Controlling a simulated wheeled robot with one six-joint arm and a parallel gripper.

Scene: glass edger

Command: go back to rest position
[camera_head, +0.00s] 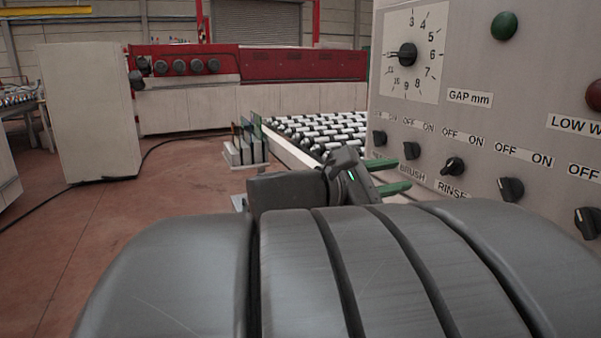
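My gripper (402,174) is in the middle of the view, beyond the large grey parts of my own arm. Its two green fingers point right, toward the control panel (470,130). The fingers are apart with nothing seen between them, so it is open and empty. The fingertips appear close to the panel's lower left, by the knobs near the BRUSH label. I cannot tell whether they touch it.
The panel carries a GAP mm dial (407,54), several OFF/ON knobs and a green button (504,26). A roller conveyor (320,130) runs behind my gripper. A red-topped machine (290,64) and a pale cabinet (88,112) stand farther back. Open floor (150,210) lies left.

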